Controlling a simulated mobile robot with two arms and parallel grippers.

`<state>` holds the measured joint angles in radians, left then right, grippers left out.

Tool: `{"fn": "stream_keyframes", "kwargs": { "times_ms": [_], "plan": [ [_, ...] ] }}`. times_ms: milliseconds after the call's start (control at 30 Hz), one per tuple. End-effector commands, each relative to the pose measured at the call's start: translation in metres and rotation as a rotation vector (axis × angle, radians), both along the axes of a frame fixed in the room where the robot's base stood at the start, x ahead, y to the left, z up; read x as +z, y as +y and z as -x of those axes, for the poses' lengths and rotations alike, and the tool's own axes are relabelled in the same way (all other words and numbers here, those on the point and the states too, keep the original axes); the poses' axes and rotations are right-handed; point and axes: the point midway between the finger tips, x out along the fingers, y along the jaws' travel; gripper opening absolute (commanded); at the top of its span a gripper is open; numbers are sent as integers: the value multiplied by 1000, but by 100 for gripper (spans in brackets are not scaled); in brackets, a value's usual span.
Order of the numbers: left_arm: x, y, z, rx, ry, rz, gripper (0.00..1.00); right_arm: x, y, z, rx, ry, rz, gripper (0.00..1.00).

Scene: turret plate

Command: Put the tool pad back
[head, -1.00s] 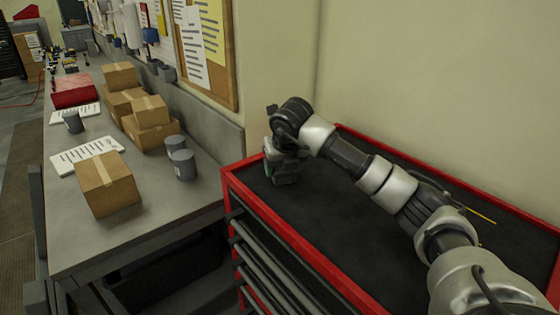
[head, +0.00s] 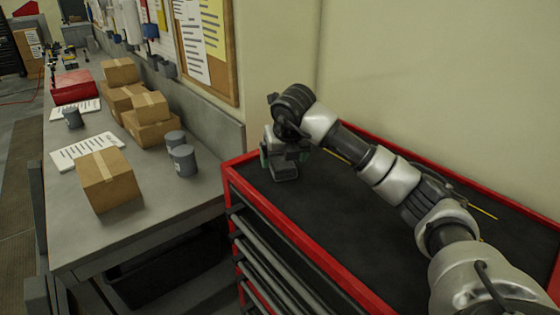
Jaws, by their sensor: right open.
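My right gripper (head: 284,168) points down over the left back corner of the red tool chest (head: 290,232). It is open, and its dark fingers are small and hard to tell apart from the black top (head: 360,225). I cannot make out a separate tool pad. The black top may be a mat or part of the chest. My right arm crosses over the chest from the lower right and hides part of its top. My left gripper is out of view.
A thin yellow strip (head: 483,212) shows on the chest top behind my arm. To the left, a grey workbench (head: 150,232) holds several cardboard boxes (head: 107,180), grey cups (head: 184,160), papers (head: 86,150) and a red case (head: 75,88). The front of the chest top is clear.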

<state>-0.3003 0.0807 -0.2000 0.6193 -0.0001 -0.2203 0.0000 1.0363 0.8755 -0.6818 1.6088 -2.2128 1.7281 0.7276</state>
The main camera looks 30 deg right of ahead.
Motion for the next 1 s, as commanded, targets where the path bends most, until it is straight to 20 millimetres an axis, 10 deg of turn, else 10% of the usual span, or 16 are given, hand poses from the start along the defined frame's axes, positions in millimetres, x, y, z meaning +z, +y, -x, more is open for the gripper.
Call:
{"fn": "stream_keyframes", "kwargs": {
  "times_ms": [500,1000],
  "plan": [
    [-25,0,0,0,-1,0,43,88,11,35,1,-3,0,89],
    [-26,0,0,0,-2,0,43,94,12,37,0,-1,0,89]
  ]
}}
